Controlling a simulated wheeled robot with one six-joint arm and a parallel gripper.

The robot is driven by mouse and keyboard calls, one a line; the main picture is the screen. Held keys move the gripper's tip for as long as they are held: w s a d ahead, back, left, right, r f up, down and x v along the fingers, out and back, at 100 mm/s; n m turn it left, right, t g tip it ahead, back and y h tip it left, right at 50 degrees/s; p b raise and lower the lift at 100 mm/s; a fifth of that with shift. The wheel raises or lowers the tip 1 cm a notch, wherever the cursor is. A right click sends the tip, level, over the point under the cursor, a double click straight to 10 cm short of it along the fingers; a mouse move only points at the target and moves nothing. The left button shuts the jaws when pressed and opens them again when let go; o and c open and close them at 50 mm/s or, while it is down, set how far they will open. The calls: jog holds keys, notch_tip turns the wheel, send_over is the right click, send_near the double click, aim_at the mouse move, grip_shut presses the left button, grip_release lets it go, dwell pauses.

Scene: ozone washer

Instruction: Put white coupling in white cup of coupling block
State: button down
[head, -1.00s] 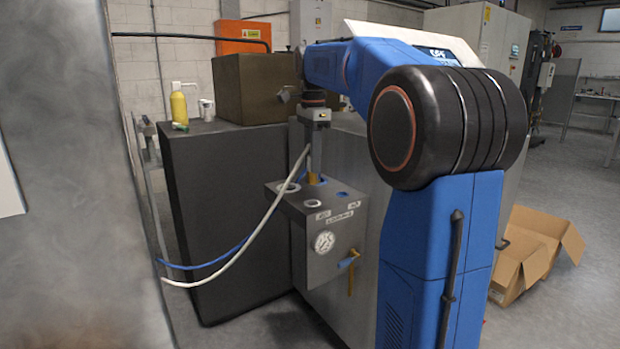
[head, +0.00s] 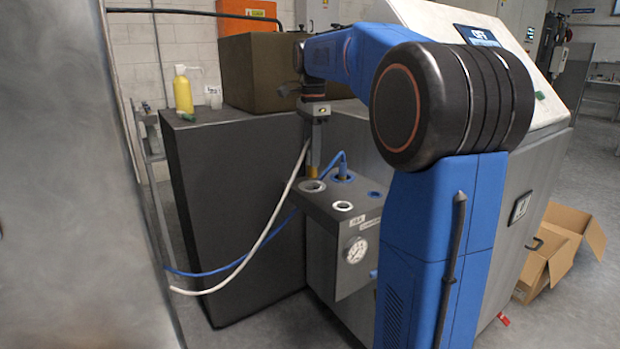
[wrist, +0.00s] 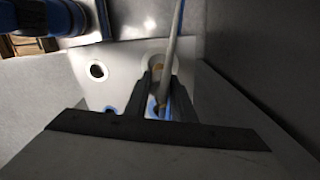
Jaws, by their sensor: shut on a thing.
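My gripper (head: 314,125) points down over the coupling block (head: 345,225), shut on the white coupling (head: 313,158). The coupling's brass-coloured end hangs below the fingers, and its white hose (head: 262,242) droops down to the left. The large white-rimmed cup (head: 312,186) is on the block's top at the left, just below the coupling in the head view; they appear apart. In the wrist view, the fingers (wrist: 160,90) hide part of the coupling, and the white cup (wrist: 160,64) shows behind the hose.
A blue hose (head: 325,162) ends in the blue cup (head: 342,178) behind the white one. Smaller white-rimmed (head: 342,206) and blue-rimmed (head: 375,194) holes are nearer and to the right. A dark cabinet (head: 235,220) stands left, bearing a yellow bottle (head: 183,93).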

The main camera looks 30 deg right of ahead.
aim_at(313, 173)
jog(key=shift+f, duration=3)
jog(key=c, duration=1.5)
grip_release()
jog(key=shift+f, duration=0.15)
notch_tip(313, 173, up, 12)
jog(key=shift+r, duration=0.15)
jog(key=shift+a, duration=0.1)
